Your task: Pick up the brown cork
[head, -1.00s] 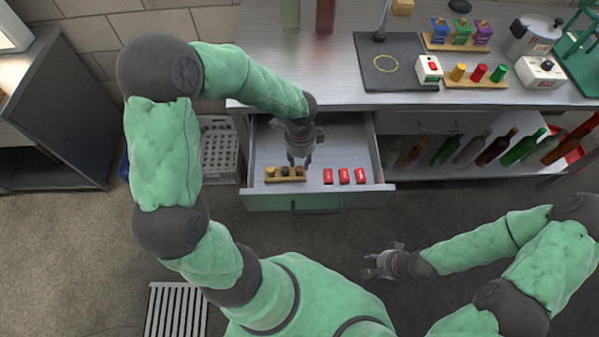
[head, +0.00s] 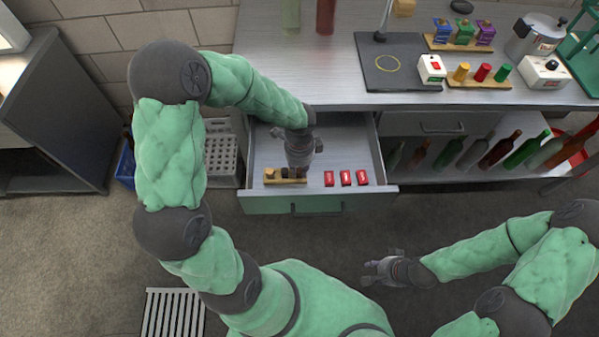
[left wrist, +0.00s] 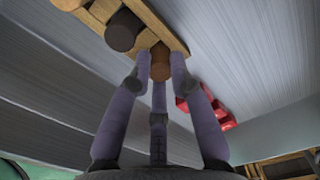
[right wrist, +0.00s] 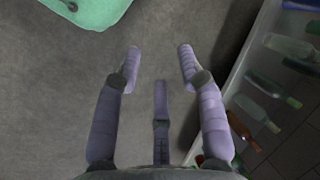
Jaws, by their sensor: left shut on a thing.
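The brown cork (left wrist: 160,71) stands at one end of a small wooden rack (left wrist: 155,22) in the open drawer (head: 318,199). My left gripper (head: 297,173) reaches down into the drawer at the rack's right end. In the left wrist view its fingers are shut on the brown cork, which still sits at the rack. A dark cork (left wrist: 124,32) is beside it, and a lighter cork (head: 269,173) stands at the rack's left end. In the head view my gripper largely hides the brown cork. My right gripper (head: 376,270) is open and empty above the floor.
Three red blocks (head: 345,178) lie in the drawer right of the rack. The drawer walls enclose my left gripper. The counter (head: 330,72) above holds a dark mat (head: 395,70) and colored pegs. Bottles (head: 485,150) lie on the shelf to the right.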

